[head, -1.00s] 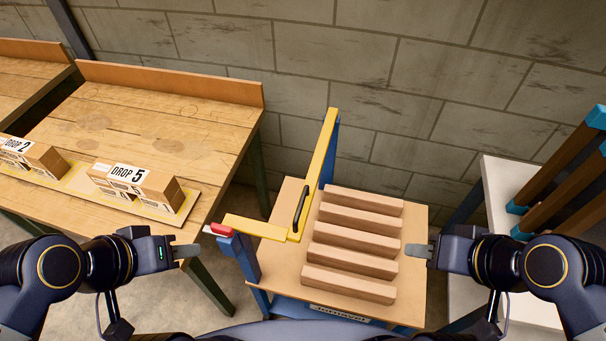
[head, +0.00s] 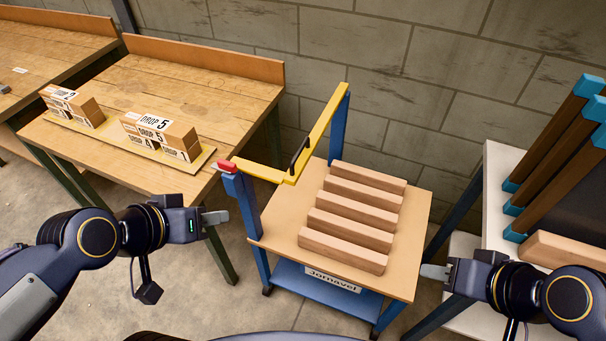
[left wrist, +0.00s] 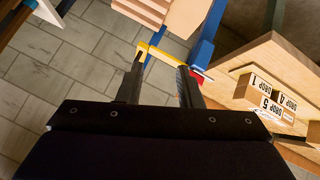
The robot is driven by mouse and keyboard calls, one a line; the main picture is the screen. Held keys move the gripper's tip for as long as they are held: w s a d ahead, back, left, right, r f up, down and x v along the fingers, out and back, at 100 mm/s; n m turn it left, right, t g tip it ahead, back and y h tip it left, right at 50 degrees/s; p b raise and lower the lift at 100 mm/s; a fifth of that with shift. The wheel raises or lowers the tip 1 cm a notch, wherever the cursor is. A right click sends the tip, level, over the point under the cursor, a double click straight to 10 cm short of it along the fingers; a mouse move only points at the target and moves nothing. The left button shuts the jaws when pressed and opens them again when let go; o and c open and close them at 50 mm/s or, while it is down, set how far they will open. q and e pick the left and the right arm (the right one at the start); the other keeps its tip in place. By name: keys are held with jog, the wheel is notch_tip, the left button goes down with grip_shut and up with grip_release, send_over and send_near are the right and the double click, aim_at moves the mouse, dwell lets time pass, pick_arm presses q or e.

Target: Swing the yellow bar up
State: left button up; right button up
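The yellow bar (head: 322,122) lies across the side of a blue cart with a wooden top (head: 291,229). It bends near a black handle (head: 299,158) and has a red end piece (head: 227,166) at a blue post. In the left wrist view the yellow bar (left wrist: 162,54) shows beyond the fingers. My left gripper (head: 218,217) is left of the cart, below the red end, empty, apart from the bar. Its fingers (left wrist: 160,85) stand apart in the left wrist view. My right gripper (head: 432,271) is right of the cart, touching nothing visible; its finger gap is unclear.
Several wooden blocks (head: 342,247) lie on the cart top. A wooden table (head: 190,88) at left holds boxes (head: 160,131) marked DROP. A white table (head: 497,164) with brown and blue posts stands at right. A block wall is behind.

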aim_at(291, 166)
pick_arm(q)
jog(key=w+d+f+m+t+b, duration=0.2)
jog(key=w+d+f+t+b, duration=0.1)
jog(key=w+b, duration=0.2)
jog(key=w+d+f+m+t+b, duration=0.1)
jog(key=w+d+f+t+b, duration=0.1)
jog(key=w+b, duration=0.4)
jog(key=w+d+f+m+t+h+b, duration=0.1)
jog(key=w+d+f+m+t+b, duration=0.1)
jog(key=w+d+f+t+b, duration=0.1)
jog(key=shift+w+d+f+m+t+b, duration=0.15)
jog(key=shift+w+d+f+b, duration=0.1)
jog(key=shift+w+d+b, duration=0.55)
jog(key=shift+w+d+f+m+t+b, duration=0.2)
jog(key=shift+w+d+b, duration=0.35)
jog(key=shift+b, duration=0.35)
jog(key=shift+w+d+r+t, duration=0.1)
jog(key=shift+d+t, duration=0.05)
jog(key=shift+t, duration=0.1)
jog(key=shift+w+d+r, duration=0.1)
jog(key=shift+w+r, duration=0.05)
jog(key=shift+w, duration=0.1)
jog(key=x, duration=0.7)
jog(key=shift+w+r, duration=0.15)
grip_shut()
